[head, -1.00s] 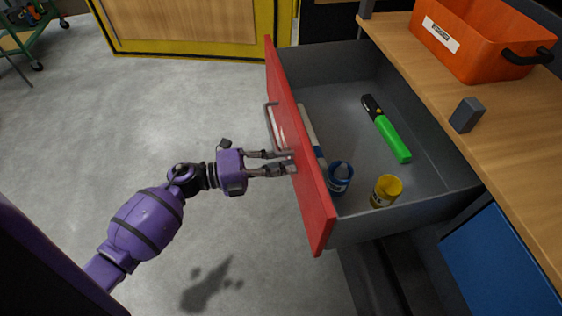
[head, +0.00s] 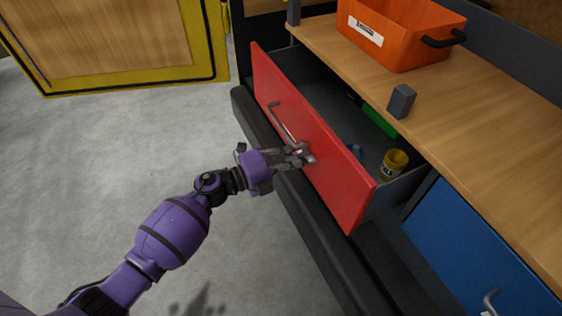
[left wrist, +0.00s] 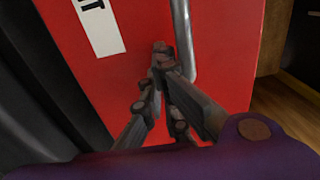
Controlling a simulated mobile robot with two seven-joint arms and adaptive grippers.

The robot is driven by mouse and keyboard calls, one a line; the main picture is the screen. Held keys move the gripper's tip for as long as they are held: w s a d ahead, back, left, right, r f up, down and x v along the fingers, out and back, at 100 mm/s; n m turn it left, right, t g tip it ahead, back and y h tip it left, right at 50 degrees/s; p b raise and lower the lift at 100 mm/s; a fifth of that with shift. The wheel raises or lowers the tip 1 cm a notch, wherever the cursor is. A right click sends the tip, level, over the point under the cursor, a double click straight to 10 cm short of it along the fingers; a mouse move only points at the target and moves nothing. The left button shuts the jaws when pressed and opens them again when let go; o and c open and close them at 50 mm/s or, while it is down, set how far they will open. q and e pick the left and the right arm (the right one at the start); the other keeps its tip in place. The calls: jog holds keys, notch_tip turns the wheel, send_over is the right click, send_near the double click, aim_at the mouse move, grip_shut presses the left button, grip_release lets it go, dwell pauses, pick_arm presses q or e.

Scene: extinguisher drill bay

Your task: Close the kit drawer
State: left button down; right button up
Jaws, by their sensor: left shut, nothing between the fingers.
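The kit drawer (head: 342,183) has a red front with a grey bar handle (head: 284,122). It stands partly open below the wooden worktop. Inside I see a yellow cup (head: 394,164), part of a green object (head: 379,121) and a bit of something blue (head: 355,152). My left gripper (head: 304,153) is shut and empty, with its fingertips at the red front beside the handle's near end. In the left wrist view the fingers (left wrist: 160,50) meet against the red face, between a white label (left wrist: 97,22) and the handle (left wrist: 183,38). My right gripper does not show.
An orange bin (head: 400,32) and a small grey block (head: 401,101) stand on the worktop (head: 480,130). A blue drawer front (head: 475,250) is at the lower right. A yellow-framed wooden panel (head: 110,45) stands at the back left. The floor at left is clear.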

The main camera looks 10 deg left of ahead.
pick_arm(q)
jog(key=b+x, duration=0.2)
jog(key=x, duration=1)
jog(key=shift+w+d, duration=0.2)
jog(key=shift+d, duration=0.1)
jog(key=shift+w+d, duration=0.4)
jog(key=shift+d, duration=0.15)
jog(key=shift+r, duration=0.1)
